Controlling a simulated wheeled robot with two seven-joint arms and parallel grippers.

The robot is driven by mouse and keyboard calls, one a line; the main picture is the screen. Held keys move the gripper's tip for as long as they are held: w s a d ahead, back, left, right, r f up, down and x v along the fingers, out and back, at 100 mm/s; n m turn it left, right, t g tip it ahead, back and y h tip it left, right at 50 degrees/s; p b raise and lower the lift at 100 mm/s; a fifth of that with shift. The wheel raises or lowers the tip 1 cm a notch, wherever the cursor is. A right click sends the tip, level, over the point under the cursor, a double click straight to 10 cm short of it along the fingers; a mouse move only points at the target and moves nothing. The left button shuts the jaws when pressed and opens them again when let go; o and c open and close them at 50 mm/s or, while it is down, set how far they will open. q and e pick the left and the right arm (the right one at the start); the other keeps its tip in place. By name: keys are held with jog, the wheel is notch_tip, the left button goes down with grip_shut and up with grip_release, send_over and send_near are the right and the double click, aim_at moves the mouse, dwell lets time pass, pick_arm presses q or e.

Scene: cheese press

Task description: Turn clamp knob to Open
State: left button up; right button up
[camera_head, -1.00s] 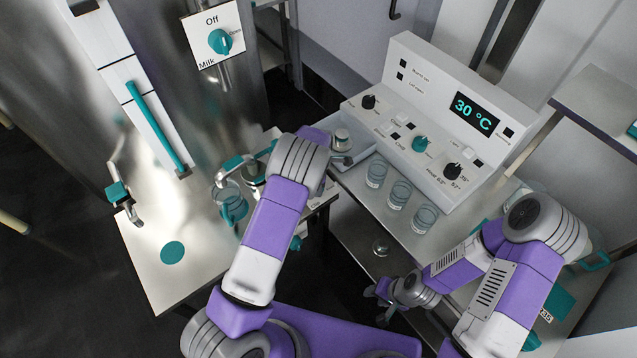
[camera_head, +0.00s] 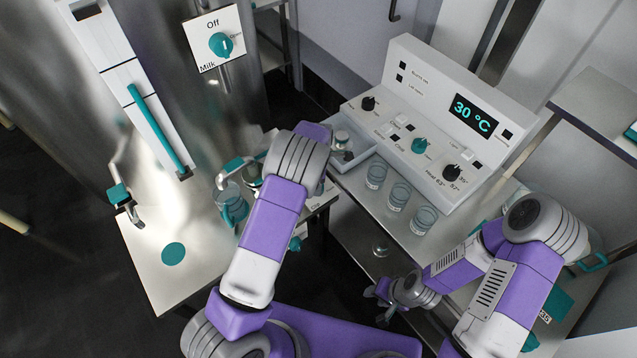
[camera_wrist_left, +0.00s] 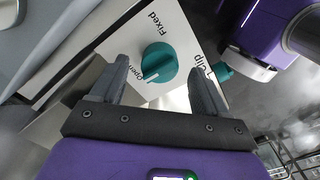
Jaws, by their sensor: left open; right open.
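The clamp knob (camera_wrist_left: 158,62) is a round teal knob on a white plate in the left wrist view. "Fixed" is printed above it, "Open" to its lower left and "Clip" to its right. Its white mark points to the lower left, on the side of "Open". My left gripper (camera_wrist_left: 158,66) is open, with one finger on each side of the knob and visible gaps between; I cannot tell its depth over the knob. In the head view my left arm hides this gripper. My right gripper (camera_head: 378,302) is open and empty, low at the right.
A control box (camera_head: 440,130) reading 30 °C stands at the back right, with several glass jars (camera_head: 398,195) before it. A glass jug (camera_head: 232,205) stands by my left arm. The left counter (camera_head: 185,278) has clear room. A Milk knob (camera_head: 220,44) is on the steel tank.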

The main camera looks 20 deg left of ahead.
pick_arm(q)
notch_tip(320, 180, up, 4)
jog(key=shift+r+p, duration=0.2)
jog(key=shift+p, duration=0.15)
dwell(0.4)
